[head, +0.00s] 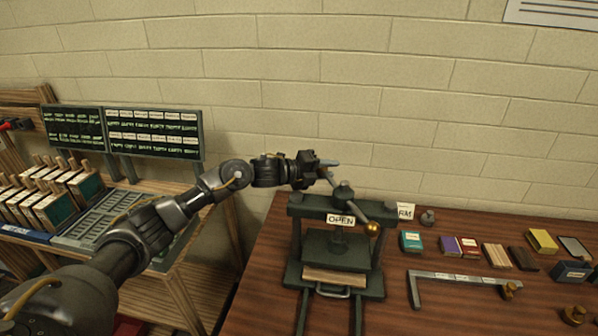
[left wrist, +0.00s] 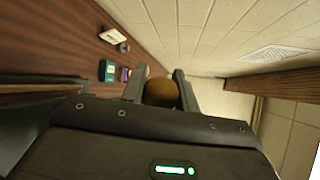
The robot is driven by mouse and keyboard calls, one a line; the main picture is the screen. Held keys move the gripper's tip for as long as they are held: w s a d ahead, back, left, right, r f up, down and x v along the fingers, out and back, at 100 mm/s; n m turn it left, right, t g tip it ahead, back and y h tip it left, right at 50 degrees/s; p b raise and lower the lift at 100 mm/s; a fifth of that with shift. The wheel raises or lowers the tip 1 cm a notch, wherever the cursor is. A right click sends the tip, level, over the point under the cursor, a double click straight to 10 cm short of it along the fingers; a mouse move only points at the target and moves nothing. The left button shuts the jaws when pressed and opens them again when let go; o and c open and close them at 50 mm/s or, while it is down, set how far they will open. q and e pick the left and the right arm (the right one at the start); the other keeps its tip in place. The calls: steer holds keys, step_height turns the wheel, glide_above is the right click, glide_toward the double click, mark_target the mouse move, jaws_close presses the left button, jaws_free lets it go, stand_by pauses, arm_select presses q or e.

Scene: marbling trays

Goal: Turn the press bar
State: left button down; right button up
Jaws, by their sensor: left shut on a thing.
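The press (head: 337,256) is a dark green frame on the brown table, with an "OPEN" sign (head: 341,219) on its front. Its press bar (head: 360,209) crosses the top slantwise, with a brass ball (head: 372,229) at the near right end. My left gripper (head: 326,166) is at the bar's far left end and is shut on it. In the left wrist view a brown ball end (left wrist: 160,93) sits between the fingers of my left gripper (left wrist: 157,84). The fingers hide that end in the head view. My right gripper is out of view.
A pale board (head: 335,276) lies in the press, above a front handle (head: 332,292). Small coloured boxes (head: 411,242) and a grey metal bracket (head: 460,279) lie on the table to the right. A rack of wooden-handled blocks (head: 50,205) stands left. A block wall is close behind.

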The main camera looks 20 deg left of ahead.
arm_select(q)
steer(key=shift+s+f, duration=0.1)
steer(key=c, duration=1.1)
jaws_free()
steer(key=shift+o, duration=0.2)
steer(key=shift+a, duration=0.1)
steer(key=shift+s+a, duration=0.15)
steer(key=shift+a, duration=0.05)
steer(key=b+v, duration=0.4)
steer(key=v, duration=0.6)
steer(key=shift+s, duration=0.2)
steer(key=shift+c, duration=0.3)
